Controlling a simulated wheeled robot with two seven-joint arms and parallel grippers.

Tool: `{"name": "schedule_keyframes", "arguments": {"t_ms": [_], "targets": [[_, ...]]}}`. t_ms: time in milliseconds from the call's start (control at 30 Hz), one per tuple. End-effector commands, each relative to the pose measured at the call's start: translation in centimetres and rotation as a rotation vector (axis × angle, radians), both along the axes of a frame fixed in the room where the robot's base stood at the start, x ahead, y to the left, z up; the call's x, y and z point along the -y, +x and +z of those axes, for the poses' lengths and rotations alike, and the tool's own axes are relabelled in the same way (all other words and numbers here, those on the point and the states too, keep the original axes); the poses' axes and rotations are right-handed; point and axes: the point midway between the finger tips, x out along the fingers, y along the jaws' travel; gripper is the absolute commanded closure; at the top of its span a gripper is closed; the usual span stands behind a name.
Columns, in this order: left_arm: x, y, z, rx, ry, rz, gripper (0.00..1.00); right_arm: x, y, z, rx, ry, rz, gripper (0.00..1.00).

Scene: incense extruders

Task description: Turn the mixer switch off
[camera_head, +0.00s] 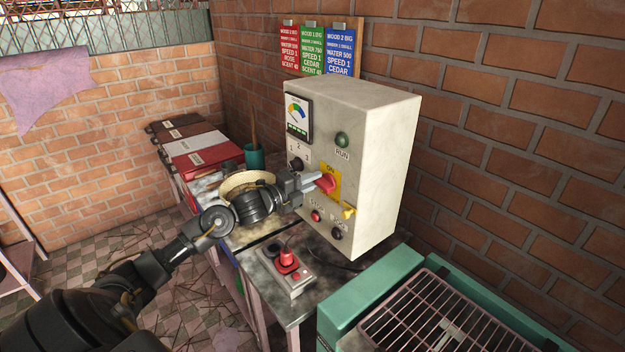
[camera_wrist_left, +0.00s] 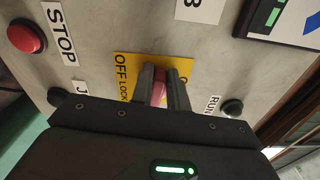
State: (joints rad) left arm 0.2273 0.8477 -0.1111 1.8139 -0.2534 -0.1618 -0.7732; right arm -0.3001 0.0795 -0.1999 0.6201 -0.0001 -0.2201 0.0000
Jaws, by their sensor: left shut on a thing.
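The mixer switch is a red handle (camera_head: 327,183) on a yellow plate (camera_head: 334,172) on the front of the grey control box (camera_head: 370,130). The plate reads ON at its top in the head view. My left gripper (camera_head: 312,183) reaches the box from the left, with its fingertips at the red handle. In the left wrist view, the two dark fingers of my left gripper (camera_wrist_left: 163,88) are shut on the red handle (camera_wrist_left: 159,92), over the yellow plate marked OFF LOCK (camera_wrist_left: 122,75). The handle's exact angle is partly hidden by the fingers. My right gripper is not in view.
A small box with a red knob (camera_head: 287,258) stands on the bench. A green-framed rack (camera_head: 440,318) is at front right. A brick wall stands behind.

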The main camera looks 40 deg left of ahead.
Motion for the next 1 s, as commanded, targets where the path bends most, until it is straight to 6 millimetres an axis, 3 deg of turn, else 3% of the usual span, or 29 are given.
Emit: {"name": "schedule_keyframes", "arguments": {"t_ms": [300, 867, 900, 1000], "targets": [[-0.13, 0.03, -0.30, -0.034, -0.117, 0.003, 1.00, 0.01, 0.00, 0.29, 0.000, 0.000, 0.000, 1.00], [-0.12, 0.02, -0.41, -0.042, -0.142, 0.003, 1.00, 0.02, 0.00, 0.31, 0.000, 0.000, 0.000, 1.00], [-0.12, 0.03, -0.41, -0.042, -0.142, 0.003, 0.80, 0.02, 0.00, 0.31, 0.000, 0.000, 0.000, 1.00], [-0.10, 0.02, -0.41, -0.042, -0.141, 0.002, 0.67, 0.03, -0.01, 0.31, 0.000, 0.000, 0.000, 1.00]]}}
